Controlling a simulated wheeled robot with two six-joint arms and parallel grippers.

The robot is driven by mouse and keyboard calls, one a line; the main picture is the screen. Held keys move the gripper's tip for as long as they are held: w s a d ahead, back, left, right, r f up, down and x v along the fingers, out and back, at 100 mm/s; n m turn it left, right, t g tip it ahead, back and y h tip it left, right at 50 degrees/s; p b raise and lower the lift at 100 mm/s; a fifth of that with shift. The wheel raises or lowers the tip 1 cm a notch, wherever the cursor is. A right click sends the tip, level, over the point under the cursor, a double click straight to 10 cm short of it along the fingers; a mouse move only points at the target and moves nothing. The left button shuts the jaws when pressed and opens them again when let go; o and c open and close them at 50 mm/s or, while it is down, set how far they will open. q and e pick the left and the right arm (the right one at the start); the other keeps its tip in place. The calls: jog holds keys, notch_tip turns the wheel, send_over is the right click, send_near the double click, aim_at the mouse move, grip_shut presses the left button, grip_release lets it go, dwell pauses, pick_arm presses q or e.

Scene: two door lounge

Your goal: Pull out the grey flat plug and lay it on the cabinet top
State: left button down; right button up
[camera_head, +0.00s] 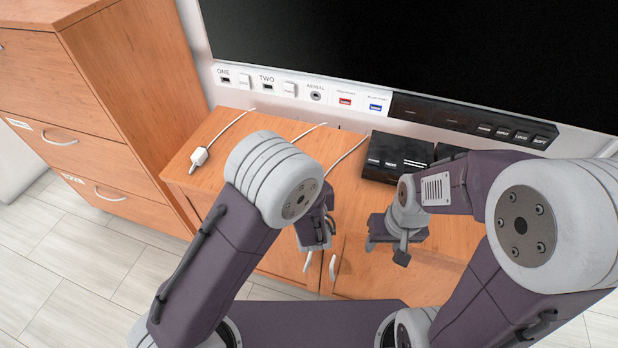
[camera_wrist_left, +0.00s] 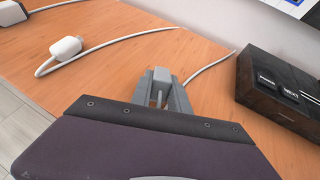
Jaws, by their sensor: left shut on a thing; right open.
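My left gripper (camera_wrist_left: 160,78) is shut on a light grey plug (camera_wrist_left: 159,86), held low over the cabinet top (camera_wrist_left: 110,65). Its cable runs off to the upper right; the fingers hide most of the plug, and I cannot tell if it touches the wood. In the head view my left arm covers this plug. My right gripper (camera_head: 400,244) is open and empty, in front of the cabinet's front edge.
A white plug (camera_wrist_left: 65,47) lies with its cable left of my gripper; another plug (camera_head: 199,157) lies further left. A black box (camera_head: 397,157) with buttons stands to the right. The socket strip (camera_head: 316,94) runs along the back, under a dark screen (camera_head: 420,50).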

pick_arm(q)
jog(key=shift+f, duration=0.2)
jog(key=c, duration=1.2)
grip_release()
jog(key=shift+o, duration=0.2)
jog(key=shift+p+v, duration=0.65)
jog(key=shift+v, duration=2.35)
